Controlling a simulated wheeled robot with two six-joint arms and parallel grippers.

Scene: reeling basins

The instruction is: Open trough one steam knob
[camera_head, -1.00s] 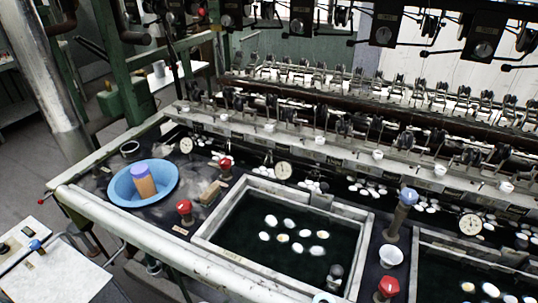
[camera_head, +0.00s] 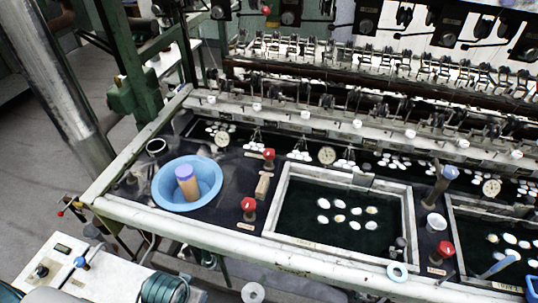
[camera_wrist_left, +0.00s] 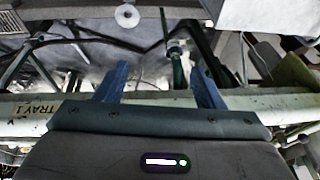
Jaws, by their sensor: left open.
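In the head view, two red knobs stand on the dark deck left of the nearer basin: a front red knob (camera_head: 249,205) and a back red knob (camera_head: 268,154). Their labels are too small to read, so I cannot tell which is the steam knob. The framed trough (camera_head: 281,205) beside them holds dark water and several white cocoons. In the left wrist view, my left gripper (camera_wrist_left: 160,88) is open and empty, its blue fingers apart over a pale rail (camera_wrist_left: 85,110) marked TRAY 1. No knob shows between the fingers. My right gripper is not in view.
A blue bowl (camera_head: 213,190) holding a purple-topped cylinder (camera_head: 188,188) sits left of the knobs. A pale front rail (camera_head: 200,228) borders the deck.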

